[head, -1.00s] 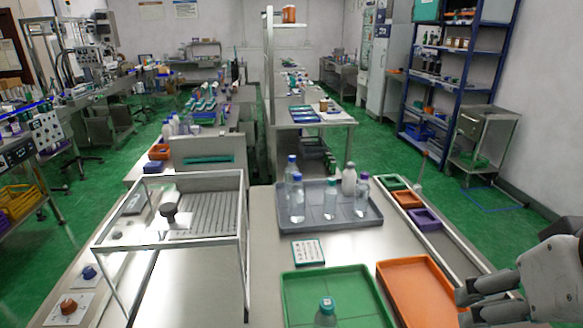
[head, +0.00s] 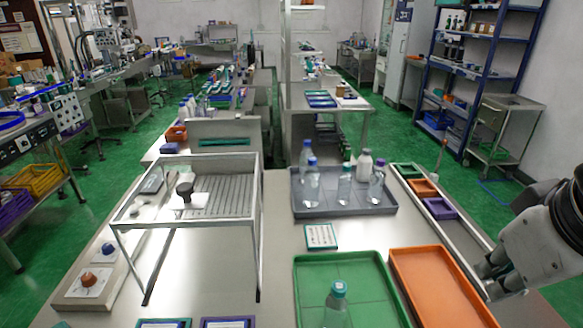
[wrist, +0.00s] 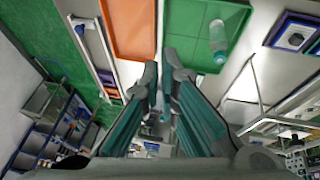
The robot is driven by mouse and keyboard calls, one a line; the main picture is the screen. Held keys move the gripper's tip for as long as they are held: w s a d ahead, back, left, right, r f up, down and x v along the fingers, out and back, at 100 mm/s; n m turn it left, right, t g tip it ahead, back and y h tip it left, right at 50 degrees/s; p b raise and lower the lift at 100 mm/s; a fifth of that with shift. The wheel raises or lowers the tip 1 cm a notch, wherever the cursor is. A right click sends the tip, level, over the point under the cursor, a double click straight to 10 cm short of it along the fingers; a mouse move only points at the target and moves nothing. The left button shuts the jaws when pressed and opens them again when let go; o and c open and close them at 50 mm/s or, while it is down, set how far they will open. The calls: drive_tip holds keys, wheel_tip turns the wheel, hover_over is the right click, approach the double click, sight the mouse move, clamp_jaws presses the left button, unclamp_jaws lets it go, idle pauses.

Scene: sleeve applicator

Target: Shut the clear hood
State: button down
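The clear hood (head: 258,240) stands at the left of the bench in the head view, a see-through box with thin metal edges. Its frame rises well above the bench, and its front posts reach down toward the bench top. A dark knob (head: 185,189) shows at its left, and a ribbed plate (head: 220,200) is seen through it. I cannot tell how the hood's lower edge meets its base. My gripper (head: 489,281) is far to the right of the hood, near the orange tray. In the wrist view its two fingers (wrist: 161,76) stand a little apart with nothing between them.
A green tray (head: 306,268) with a teal-capped bottle (head: 337,300) and an orange tray (head: 435,285) lie between hood and gripper. A grey tray (head: 320,210) holds several bottles. A small card (head: 321,236) lies nearby. Knobs (head: 89,278) sit on the panel left of the hood.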

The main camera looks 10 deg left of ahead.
drive_tip(key=w+a+f+n+b, duration=0.1)
drive_tip(key=w+a+f+n, duration=0.1)
drive_tip(key=w+a+n, duration=0.5)
drive_tip(key=w+a+f+n, duration=0.3)
drive_tip(key=w+a+n, duration=0.1)
drive_tip(key=a+n, duration=0.55)
drive_tip(key=s+a+f+n+y, duration=0.1)
drive_tip(key=a+f+n, duration=0.3)
drive_tip(key=a+n, duration=0.3)
drive_tip(key=s+a+f+n+b, duration=0.15)
drive_tip(key=a+f+n, duration=0.35)
drive_tip(key=a, duration=0.5)
drive_tip(key=s+a+f+n+y, duration=0.1)
drive_tip(key=s+a+f+n, duration=0.15)
drive_tip(key=a+n, duration=0.5)
drive_tip(key=w+a+f, duration=0.2)
drive_tip(key=w+f, duration=0.6)
drive_tip(key=f, duration=0.1)
drive_tip(key=shift+a+m+g, duration=0.25)
drive_tip(key=shift+m+g, duration=0.05)
